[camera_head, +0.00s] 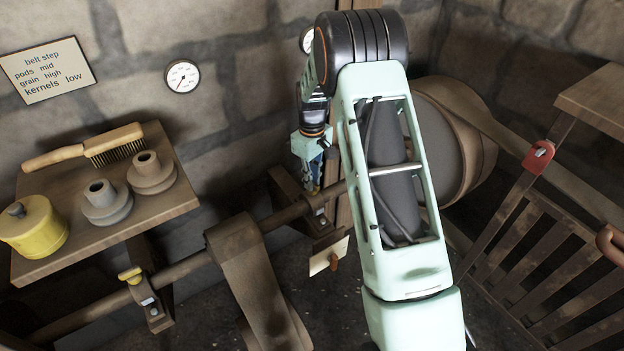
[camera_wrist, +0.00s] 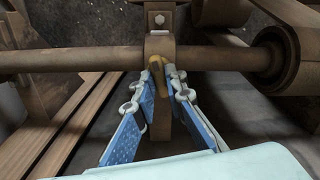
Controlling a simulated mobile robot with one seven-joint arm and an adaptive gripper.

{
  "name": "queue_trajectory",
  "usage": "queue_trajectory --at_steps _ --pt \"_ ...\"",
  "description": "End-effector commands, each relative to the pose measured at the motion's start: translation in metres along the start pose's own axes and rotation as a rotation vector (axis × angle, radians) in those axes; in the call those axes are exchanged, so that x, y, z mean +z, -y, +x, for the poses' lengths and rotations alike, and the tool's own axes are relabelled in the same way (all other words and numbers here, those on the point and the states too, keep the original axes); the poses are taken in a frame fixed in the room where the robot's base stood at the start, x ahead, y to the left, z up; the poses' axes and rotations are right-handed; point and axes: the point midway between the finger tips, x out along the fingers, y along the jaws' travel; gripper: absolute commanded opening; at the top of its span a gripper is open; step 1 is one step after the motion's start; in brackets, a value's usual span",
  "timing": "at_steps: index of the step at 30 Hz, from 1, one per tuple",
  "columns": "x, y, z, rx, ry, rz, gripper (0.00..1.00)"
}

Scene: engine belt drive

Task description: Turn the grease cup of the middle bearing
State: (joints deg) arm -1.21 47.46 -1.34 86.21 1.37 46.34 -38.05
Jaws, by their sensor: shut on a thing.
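The middle bearing (camera_head: 321,222) sits on the long shaft, partly behind my arm in the head view. In the wrist view the bearing block (camera_wrist: 159,43) wraps the shaft, with a bolt on its far side. Its brass-yellow grease cup (camera_wrist: 155,63) stands between my fingertips. My gripper (camera_wrist: 157,82), with blue pads, is shut on the cup from both sides. In the head view my gripper (camera_head: 313,186) points down onto the bearing, and the cup is not clearly visible there.
The shaft (camera_head: 185,265) carries a left bearing (camera_head: 152,307) with a yellow cup (camera_head: 130,275). A belt (camera_head: 245,265) runs beside my arm. A shelf (camera_head: 165,205) holds a brush, a yellow pot and grey pulleys. A slatted wooden frame (camera_head: 545,265) stands at right.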

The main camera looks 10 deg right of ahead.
Motion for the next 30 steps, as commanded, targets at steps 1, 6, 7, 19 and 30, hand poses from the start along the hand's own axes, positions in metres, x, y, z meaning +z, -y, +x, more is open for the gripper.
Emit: queue_trajectory --at_steps 1,6,7,19,30 --pt "0.0 -0.001 -0.0009 0.002 0.0 0.042 0.0" --pt "-0.0003 -0.0006 -0.0009 0.002 -0.001 0.204 0.0" --pt "-0.0002 -0.0007 -0.0009 0.002 -0.001 0.233 0.0" --pt "-0.0004 -0.0004 -0.0011 0.002 -0.001 0.612 0.0" --pt "-0.0002 -0.0005 -0.0012 0.002 -0.001 0.964 0.0"
